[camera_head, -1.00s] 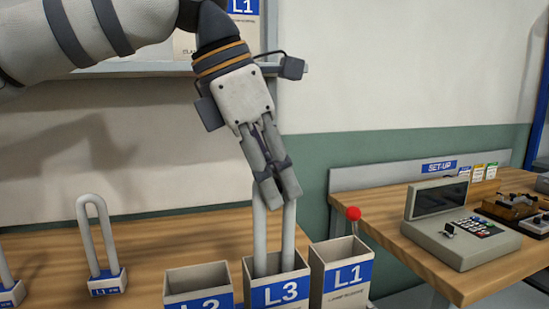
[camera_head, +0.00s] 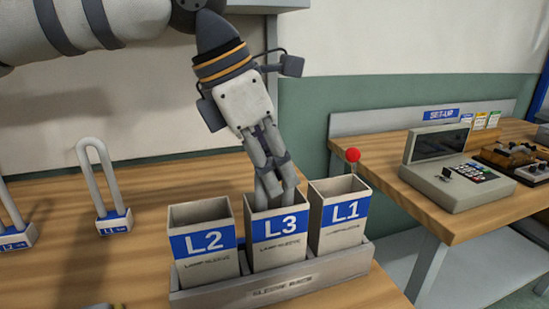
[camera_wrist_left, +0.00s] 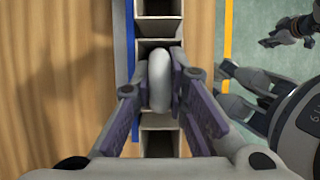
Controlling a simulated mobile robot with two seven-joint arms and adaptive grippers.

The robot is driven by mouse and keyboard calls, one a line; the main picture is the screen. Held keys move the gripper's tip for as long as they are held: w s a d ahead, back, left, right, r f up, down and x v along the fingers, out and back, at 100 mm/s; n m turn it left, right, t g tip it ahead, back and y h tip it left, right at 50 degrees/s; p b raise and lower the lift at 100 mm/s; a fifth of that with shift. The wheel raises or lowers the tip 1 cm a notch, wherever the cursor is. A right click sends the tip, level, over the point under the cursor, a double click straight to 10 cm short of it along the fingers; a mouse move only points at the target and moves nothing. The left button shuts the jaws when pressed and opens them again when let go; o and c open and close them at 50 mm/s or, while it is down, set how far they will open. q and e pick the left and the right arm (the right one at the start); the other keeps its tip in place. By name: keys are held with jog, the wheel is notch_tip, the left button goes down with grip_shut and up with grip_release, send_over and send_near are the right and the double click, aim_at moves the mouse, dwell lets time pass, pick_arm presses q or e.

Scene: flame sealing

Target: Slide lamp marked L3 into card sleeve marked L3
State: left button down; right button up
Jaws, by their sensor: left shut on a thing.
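The card sleeve marked L3 (camera_head: 280,243) stands in the middle of the sleeve rack (camera_head: 290,288), between the sleeves marked L2 (camera_head: 206,252) and L1 (camera_head: 342,218). My left gripper (camera_head: 275,188) points down into the mouth of the L3 sleeve. In the left wrist view its fingers are shut on the white rounded top of the lamp (camera_wrist_left: 159,80), over the middle compartment. The lamp's lower part is hidden inside the sleeve, and its label cannot be seen. My right gripper is not clearly in the head view; dark gripper parts (camera_wrist_left: 292,32) show at the right in the left wrist view.
A U-shaped lamp marked L1 (camera_head: 103,190) stands on the bench at left, with one marked L2 (camera_head: 16,236) at the left edge. A set-up table at right holds a grey console (camera_head: 455,175).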

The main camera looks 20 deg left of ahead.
pick_arm(q)
jog(key=c, duration=1.5)
grip_release()
jog(key=shift+c, duration=0.3)
jog(key=c, duration=0.3)
jog(key=shift+r, duration=4)
jog(key=shift+f, duration=0.1)
